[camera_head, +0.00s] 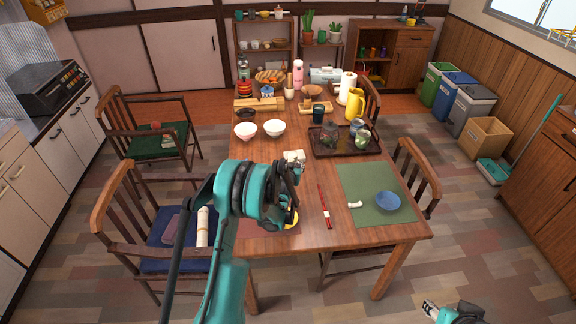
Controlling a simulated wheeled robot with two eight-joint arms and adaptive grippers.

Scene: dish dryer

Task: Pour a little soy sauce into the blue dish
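A blue dish (388,202) sits on a green placemat (362,180) at the table's front right. I cannot pick out a soy sauce bottle for certain; part of the table is hidden behind my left arm. My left gripper (292,172) is over the middle of the table, left of the blue dish, beside a small white block-like item (294,156). Its fingers are dark and foreshortened, so its opening and any held thing are unclear. My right gripper (431,309) is low at the bottom edge, off the table's front right, with its fingertips too small to read.
Red chopsticks (325,207) and a small white rest (355,205) lie left of the dish. A brown tray (322,152) with cups and a pot stands behind the mat. Two bowls (274,128), a yellow pitcher (355,104) and several other items stand farther back. Chairs flank the table.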

